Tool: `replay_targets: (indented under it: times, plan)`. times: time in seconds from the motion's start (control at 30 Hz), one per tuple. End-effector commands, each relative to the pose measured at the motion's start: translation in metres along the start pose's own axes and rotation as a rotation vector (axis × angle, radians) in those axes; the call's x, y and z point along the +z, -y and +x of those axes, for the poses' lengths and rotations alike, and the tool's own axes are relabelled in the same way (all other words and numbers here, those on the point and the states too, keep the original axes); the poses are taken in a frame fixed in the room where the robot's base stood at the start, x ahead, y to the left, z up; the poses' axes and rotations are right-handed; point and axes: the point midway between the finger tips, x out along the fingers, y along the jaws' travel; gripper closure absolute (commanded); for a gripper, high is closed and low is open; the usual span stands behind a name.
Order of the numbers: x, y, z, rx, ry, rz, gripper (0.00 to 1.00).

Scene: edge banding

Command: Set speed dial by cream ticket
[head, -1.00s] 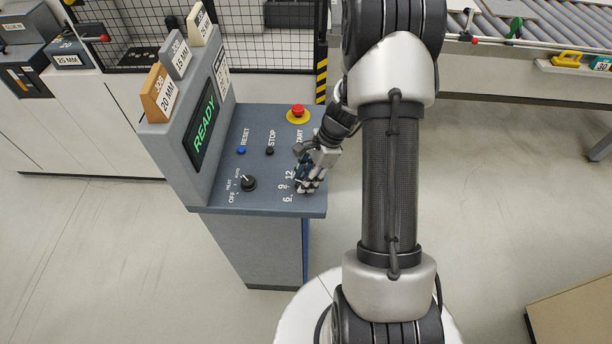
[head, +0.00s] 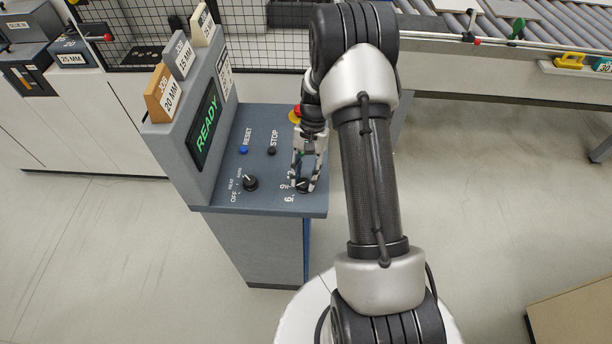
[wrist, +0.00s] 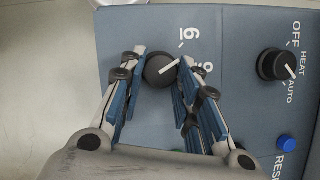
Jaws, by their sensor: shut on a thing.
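The speed dial is a black round knob with a white pointer line; it shows in the wrist view (wrist: 160,70) and at the console's front right in the head view (head: 303,187). My gripper (head: 303,184) is shut on the dial, with one finger on each side of it. In the wrist view the pointer aims between the 6 and the 9 marks.
An orange ticket (head: 158,98) and a grey ticket (head: 182,58) stand on the same panel. The screen (head: 204,127) reads READY. The OFF/HEAT/AUTO knob (head: 250,183), blue RESET button (head: 243,150) and black STOP button (head: 271,151) are nearby. A red emergency button (head: 296,112) is partly covered by my arm.

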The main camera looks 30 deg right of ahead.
Motion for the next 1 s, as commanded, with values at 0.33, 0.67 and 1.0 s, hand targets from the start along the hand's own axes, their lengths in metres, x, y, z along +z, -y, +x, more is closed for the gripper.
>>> replay_targets:
  times: [0.33,0.67,1.0]
  plan:
    - [0.0003,0.0026,0.0002,0.081,-0.001,-0.194,0.94]
    - [0.0006,0.0029,0.0004,0.108,0.0,-0.259,0.94]
    - [0.0007,0.0028,0.0004,0.109,0.0,-0.264,0.94]
